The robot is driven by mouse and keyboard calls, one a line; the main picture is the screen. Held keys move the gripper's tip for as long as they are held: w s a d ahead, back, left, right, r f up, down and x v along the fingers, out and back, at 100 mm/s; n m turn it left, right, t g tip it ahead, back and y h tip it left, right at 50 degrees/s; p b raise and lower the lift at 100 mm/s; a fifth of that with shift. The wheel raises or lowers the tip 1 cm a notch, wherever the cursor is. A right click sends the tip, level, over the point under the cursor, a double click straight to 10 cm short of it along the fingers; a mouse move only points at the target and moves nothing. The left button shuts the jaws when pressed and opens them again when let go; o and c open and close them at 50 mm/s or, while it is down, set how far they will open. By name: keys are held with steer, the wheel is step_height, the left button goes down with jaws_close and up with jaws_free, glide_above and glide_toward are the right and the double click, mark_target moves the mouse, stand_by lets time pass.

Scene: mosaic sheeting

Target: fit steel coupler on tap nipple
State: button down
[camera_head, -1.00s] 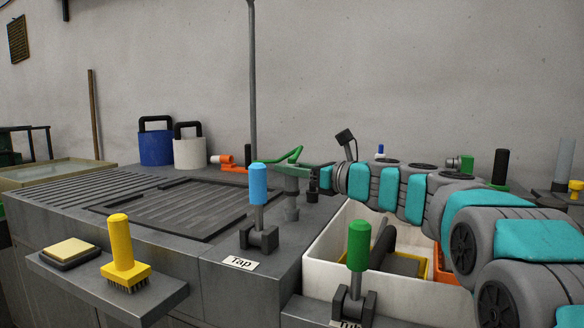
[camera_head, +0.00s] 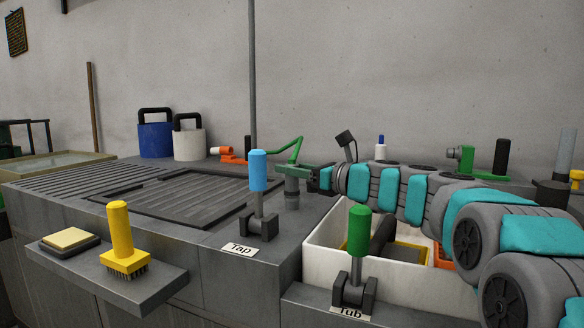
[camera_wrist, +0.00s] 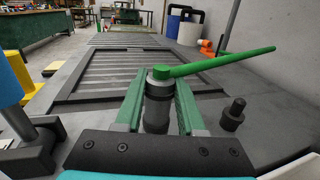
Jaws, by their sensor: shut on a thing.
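The steel coupler (camera_head: 291,184) is a grey cylinder with a green cap, and a green hose (camera_head: 285,152) runs from its top. My gripper (camera_head: 293,170) is shut on the coupler. The wrist view shows the coupler (camera_wrist: 157,103) upright between my two green fingers, with the hose (camera_wrist: 225,62) leaving to the right.
A blue-handled lever (camera_head: 258,172) stands near a "Tap" label (camera_head: 241,249). A green-handled lever (camera_head: 359,232) stands before the white tub (camera_head: 320,258). A short dark peg (camera_wrist: 234,112) stands right of the coupler in the wrist view. The slatted drainboard (camera_head: 190,200) is clear.

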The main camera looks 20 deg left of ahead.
steer(key=shift+f, duration=0.15)
steer(key=shift+c, duration=2.2)
jaws_free()
